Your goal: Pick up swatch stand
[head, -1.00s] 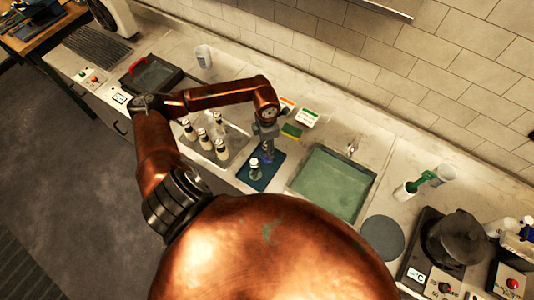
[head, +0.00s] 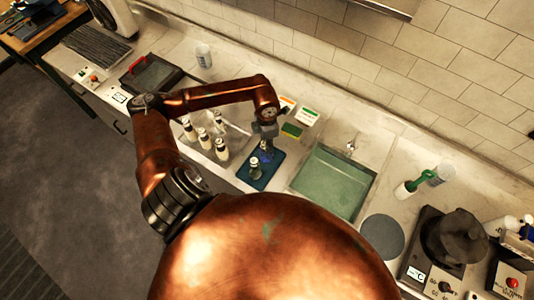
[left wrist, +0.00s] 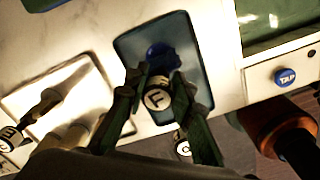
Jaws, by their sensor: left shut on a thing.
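My left gripper (head: 262,156) points down over the dark blue mat (head: 247,185). In the left wrist view its two fingers (left wrist: 156,105) are shut around a small bottle-like piece (left wrist: 157,98) with a round pale top marked "F". The same piece (head: 256,168) shows in the head view, upright over the mat; whether it touches the mat I cannot tell. A blue patch (left wrist: 163,55) shows on the mat (left wrist: 135,50) beside it. My right gripper is not in view.
Several dark-capped bottles (head: 205,139) stand on a pale tray left of the mat. A green-filled sink (head: 330,183) is just to the right. Farther right are a grey disc (head: 382,237) and a dark pot (head: 455,238) on a hotplate. A tiled wall bounds the back.

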